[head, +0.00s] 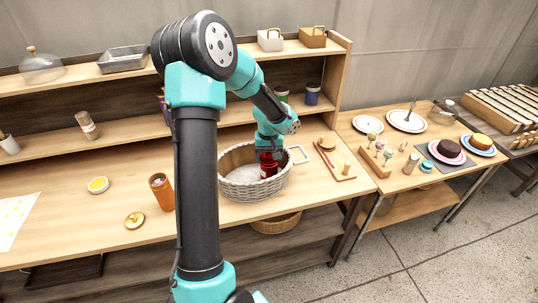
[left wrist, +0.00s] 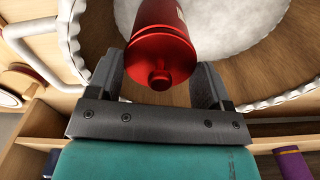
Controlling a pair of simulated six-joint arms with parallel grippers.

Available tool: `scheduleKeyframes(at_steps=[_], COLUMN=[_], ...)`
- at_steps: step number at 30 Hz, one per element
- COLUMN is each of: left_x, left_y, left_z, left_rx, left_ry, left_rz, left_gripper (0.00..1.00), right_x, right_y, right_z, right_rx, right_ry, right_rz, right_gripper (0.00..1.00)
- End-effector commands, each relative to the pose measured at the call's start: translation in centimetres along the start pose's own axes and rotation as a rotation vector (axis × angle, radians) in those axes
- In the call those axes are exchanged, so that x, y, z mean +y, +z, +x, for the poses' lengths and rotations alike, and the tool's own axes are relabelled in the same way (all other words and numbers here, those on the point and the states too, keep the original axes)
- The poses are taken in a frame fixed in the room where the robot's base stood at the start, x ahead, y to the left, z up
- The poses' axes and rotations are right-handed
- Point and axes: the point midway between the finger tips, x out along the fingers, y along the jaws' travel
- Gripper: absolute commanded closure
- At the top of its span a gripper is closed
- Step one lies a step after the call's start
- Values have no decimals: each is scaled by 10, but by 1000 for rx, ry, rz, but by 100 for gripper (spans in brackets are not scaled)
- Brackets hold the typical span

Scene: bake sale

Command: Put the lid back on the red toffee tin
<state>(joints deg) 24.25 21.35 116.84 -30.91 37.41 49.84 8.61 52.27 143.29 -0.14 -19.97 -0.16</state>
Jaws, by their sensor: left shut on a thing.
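The red toffee tin (head: 268,168) stands in the pale woven basket (head: 240,191), partly hidden by the near wall and my left gripper (head: 268,150). In the left wrist view, the tin (left wrist: 158,10) has a pale label patch on its side. A red lid with a small round knob (left wrist: 160,72) sits at its near end, in line with the body. My left gripper (left wrist: 163,85) is shut on this lid, with one finger on each side. Whether the lid is fully seated I cannot tell. My right gripper is not in view.
An orange open-topped canister (head: 161,192), a gold lid (head: 135,220) and a yellow-topped round item (head: 98,185) lie left of the basket. A wooden board (head: 333,162) is to its right. The shelf stands behind. Bare counter shows at left.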

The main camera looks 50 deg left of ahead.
Motion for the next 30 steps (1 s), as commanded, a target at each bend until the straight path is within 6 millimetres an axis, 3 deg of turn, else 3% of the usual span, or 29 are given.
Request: scheduleKeyframes(at_steps=[8,9,17,30], left_x=[0,0,0,0], left_y=[0,0,0,0], left_z=[0,0,0,-2], left_rx=[0,0,0,1], left_ry=[0,0,0,0], left_rz=[0,0,0,0], left_gripper=[49,26,1,0], right_x=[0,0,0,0], right_y=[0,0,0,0], right_z=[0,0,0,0], right_rx=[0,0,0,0], right_ry=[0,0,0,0], right_rz=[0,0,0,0], right_gripper=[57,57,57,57])
